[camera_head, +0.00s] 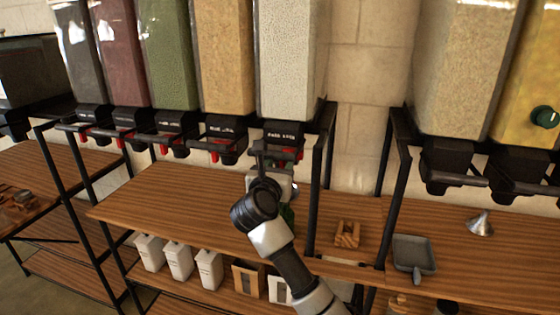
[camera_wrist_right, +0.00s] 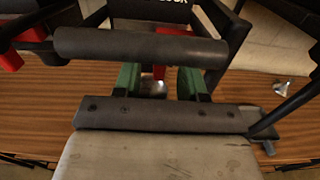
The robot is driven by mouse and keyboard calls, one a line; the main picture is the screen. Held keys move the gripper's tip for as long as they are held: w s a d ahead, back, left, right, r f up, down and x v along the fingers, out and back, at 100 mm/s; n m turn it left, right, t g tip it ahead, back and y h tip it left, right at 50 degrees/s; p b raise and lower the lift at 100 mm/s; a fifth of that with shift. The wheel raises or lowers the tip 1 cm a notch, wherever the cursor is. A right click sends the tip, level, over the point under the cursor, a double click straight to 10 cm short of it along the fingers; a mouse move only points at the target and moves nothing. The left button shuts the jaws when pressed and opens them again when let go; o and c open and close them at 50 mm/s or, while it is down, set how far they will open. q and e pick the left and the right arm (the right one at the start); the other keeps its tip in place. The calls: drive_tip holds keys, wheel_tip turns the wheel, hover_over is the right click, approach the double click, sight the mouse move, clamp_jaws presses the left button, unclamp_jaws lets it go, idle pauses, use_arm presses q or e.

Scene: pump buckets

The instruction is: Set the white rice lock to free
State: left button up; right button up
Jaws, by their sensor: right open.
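The white rice bin (camera_head: 287,60) is the pale-grained one at the right end of the left rack. Its black dispenser head (camera_head: 283,133) has dark lettering plates and a red lock (camera_head: 292,153), partly hidden by my right arm. My right gripper (camera_head: 278,175) is just under and in front of this dispenser. In the right wrist view, its two green-padded fingers (camera_wrist_right: 160,82) are apart. A bit of red (camera_wrist_right: 159,72) shows between and beyond them, below the dark handle bar (camera_wrist_right: 140,45). I cannot tell if the fingers touch it. My left gripper is not in view.
Other bins with similar dispensers stand left, including a green one (camera_head: 167,55). Black rack posts (camera_head: 319,185) stand right of my arm. A small wooden holder (camera_head: 346,235), a grey scoop (camera_head: 414,253) and a metal funnel (camera_head: 480,223) rest on the wooden shelves.

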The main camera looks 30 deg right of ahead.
drive_tip(key=shift+x, duration=0.9)
clamp_jaws()
